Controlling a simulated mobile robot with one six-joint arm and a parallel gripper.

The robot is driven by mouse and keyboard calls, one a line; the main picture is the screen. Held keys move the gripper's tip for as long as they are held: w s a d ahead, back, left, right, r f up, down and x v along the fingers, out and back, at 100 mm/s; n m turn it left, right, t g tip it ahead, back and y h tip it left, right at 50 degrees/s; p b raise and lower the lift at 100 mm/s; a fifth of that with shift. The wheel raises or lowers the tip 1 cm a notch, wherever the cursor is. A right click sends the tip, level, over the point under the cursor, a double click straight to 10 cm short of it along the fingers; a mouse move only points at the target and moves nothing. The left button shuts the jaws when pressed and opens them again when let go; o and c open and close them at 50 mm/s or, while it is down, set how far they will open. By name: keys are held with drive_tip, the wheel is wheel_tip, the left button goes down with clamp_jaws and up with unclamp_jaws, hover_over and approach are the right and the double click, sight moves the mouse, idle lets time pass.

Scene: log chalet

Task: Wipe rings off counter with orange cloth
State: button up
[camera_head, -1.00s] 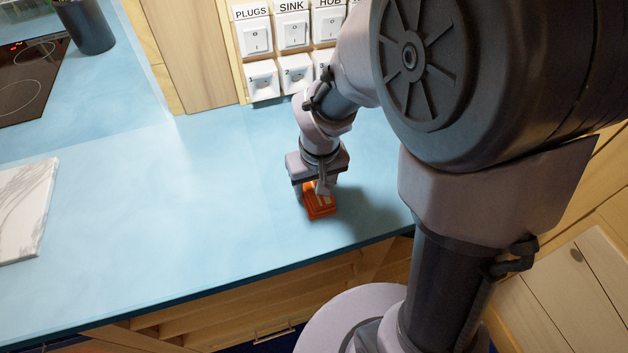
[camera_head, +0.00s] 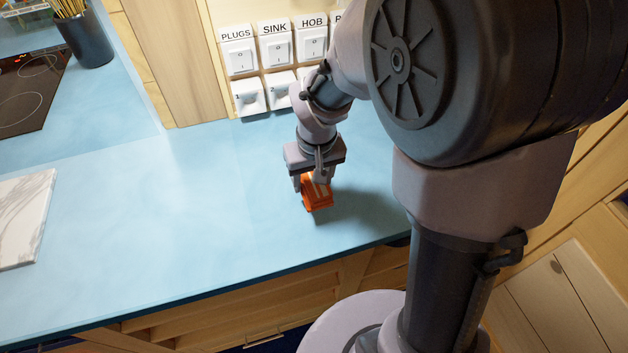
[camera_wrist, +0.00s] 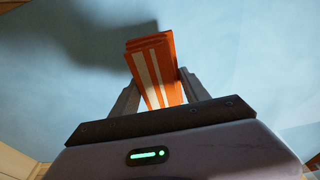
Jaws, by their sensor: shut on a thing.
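The orange cloth (camera_head: 317,194), folded with white stripes, is held between the fingers of my gripper (camera_head: 313,182). It also shows in the wrist view (camera_wrist: 152,66), where both fingers of my gripper (camera_wrist: 158,92) press on its sides. The cloth is at or just above the blue counter (camera_head: 180,210); I cannot tell whether it touches. A dark shadow lies beside it on the counter. No rings can be made out on the visible counter; the part under the cloth and behind my arm is hidden.
A white marbled board (camera_head: 22,218) lies at the left. A black hob (camera_head: 28,92) and a dark pot of sticks (camera_head: 84,38) are at the upper left. Switches (camera_head: 276,48) line the back wall. The counter's front edge (camera_head: 200,286) is near; the middle is clear.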

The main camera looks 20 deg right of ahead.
drive_tip(key=shift+r+p, duration=1.05)
drive_tip(key=shift+r, duration=0.5)
